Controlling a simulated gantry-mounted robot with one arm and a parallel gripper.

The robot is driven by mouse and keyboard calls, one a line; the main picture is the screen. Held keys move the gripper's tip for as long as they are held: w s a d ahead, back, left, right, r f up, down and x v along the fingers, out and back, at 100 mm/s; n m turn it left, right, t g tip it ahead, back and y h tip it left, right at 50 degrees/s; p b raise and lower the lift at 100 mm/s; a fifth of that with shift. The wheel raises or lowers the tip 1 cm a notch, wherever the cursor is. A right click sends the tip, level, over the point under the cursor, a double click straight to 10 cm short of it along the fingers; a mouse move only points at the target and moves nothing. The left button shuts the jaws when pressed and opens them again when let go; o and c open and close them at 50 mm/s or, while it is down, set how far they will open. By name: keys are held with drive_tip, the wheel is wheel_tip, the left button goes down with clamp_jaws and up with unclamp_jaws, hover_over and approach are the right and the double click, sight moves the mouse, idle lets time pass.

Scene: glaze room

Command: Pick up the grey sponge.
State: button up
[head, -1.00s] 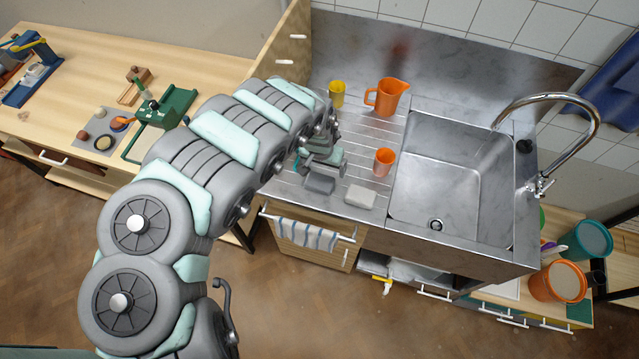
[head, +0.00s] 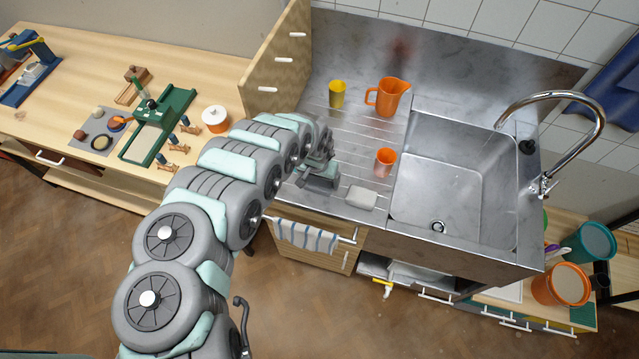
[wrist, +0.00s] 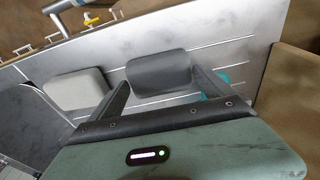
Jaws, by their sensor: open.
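The grey sponge (wrist: 160,72) is a dark, rounded block lying on the ribbed metal drainboard. In the wrist view it sits between and slightly beyond the tips of my open gripper (wrist: 162,82), with a finger on each side. I cannot tell whether either finger touches it. In the head view my gripper (head: 320,173) is low over the front left of the drainboard and hides much of the sponge. A pale, off-white block (head: 361,198) lies to its right, and it shows at the left in the wrist view (wrist: 76,88).
An orange cup (head: 385,162), an orange jug (head: 388,98) and a yellow cup (head: 337,94) stand on the drainboard (head: 352,130). The empty sink basin (head: 450,180) is to the right. A wooden side panel (head: 272,65) rises at the left. A teal item (wrist: 215,84) lies behind one finger.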

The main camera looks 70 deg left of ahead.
drive_tip(key=shift+w+f, duration=0.15)
drive_tip(key=shift+f, duration=0.6)
drive_tip(key=shift+a+f, duration=0.15)
drive_tip(key=shift+c, duration=0.4)
drive_tip(key=c, duration=0.9)
